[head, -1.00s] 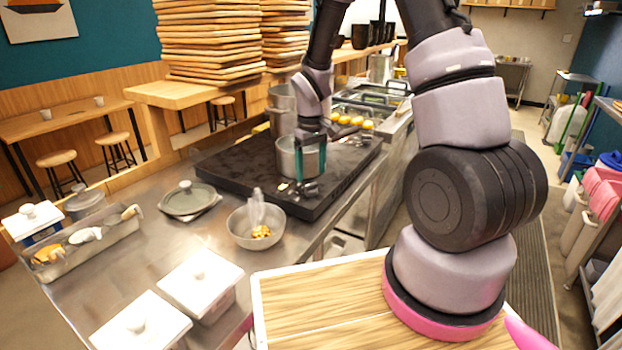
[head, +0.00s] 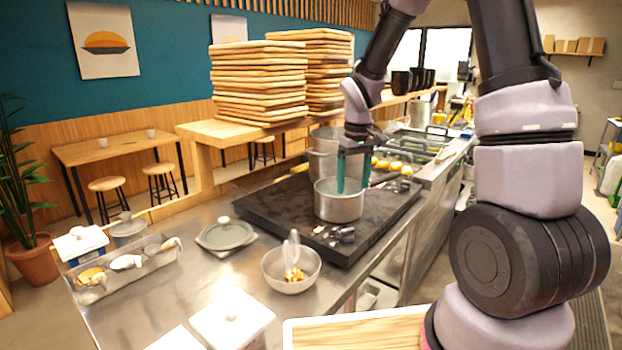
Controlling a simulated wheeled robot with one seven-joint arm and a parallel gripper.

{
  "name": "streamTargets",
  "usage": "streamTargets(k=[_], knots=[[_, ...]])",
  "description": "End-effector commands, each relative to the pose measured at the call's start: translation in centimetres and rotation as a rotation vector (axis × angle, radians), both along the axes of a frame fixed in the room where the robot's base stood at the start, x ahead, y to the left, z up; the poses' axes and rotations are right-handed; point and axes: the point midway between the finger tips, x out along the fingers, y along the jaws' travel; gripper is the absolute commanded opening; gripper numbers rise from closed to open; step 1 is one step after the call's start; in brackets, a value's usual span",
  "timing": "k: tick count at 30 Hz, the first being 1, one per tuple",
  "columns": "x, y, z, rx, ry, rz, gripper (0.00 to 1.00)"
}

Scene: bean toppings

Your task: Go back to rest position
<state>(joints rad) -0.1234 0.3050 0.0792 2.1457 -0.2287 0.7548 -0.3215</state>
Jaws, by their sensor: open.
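My gripper (head: 353,185) is open, with its two green fingers pointing down at the rim of a small metal pot (head: 338,206). The fingertips overlap the pot's mouth in the view, and I cannot tell how deep they reach. The pot stands upright on the black cooktop (head: 268,213). Nothing is visible between the fingers.
A larger pot (head: 322,150) stands just behind the gripper. A metal bowl (head: 290,287) with food and a clear utensil sits in front of the cooktop. A lidded dish (head: 226,234) and a tray of toppings (head: 125,268) are at left. Stacked boards (head: 258,85) rise behind.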

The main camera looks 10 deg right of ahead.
Motion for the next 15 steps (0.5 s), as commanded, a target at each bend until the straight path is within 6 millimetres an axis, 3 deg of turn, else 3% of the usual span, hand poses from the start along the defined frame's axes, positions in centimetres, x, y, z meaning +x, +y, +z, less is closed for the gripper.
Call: streamTargets(k=[1,6,15], knots=[[-0.5,-0.5,2.0,0.008,-0.03,-0.034,0.82],[-3.0,-1.9,8.2,0.053,-0.126,-0.17,0.82],[-9.4,-3.9,16.9,0.169,-0.288,-0.405,0.82]])
